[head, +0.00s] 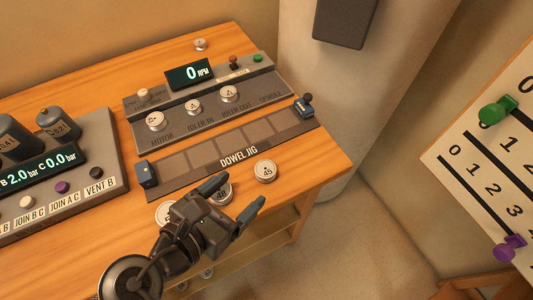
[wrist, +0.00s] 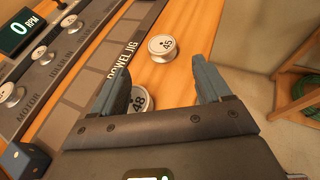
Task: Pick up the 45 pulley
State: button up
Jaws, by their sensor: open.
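The 45 pulley (head: 265,171) is a small silver disc with "45" on its top. It lies flat on the wooden bench near its front right edge, beside the dowel jig. It also shows in the wrist view (wrist: 162,48), beyond my fingertips and between their lines. My gripper (head: 235,196) is open and empty, above the bench and short of the 45 pulley. It also shows in the wrist view (wrist: 163,80). The 48 pulley (wrist: 141,101) lies below my gripper, partly hidden by a finger.
The dowel jig (head: 180,180) runs along behind the pulleys. Another pulley (head: 166,212) sits left of my gripper, partly covered. The RPM panel (head: 180,124) with several mounted pulleys stands behind. The bench's right edge (head: 325,184) is close to the 45 pulley.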

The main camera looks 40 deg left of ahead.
aim_at(264, 170)
jog(key=shift+x, duration=1.4)
jog(key=shift+r+p+x, duration=0.2)
jog(key=shift+p+x, duration=0.1)
jog(key=shift+x, duration=2.3)
jog(key=shift+w+d, duration=0.1)
jog(key=shift+d, duration=0.05)
jog(key=shift+c, duration=0.4)
jog(key=c, duration=1.1)
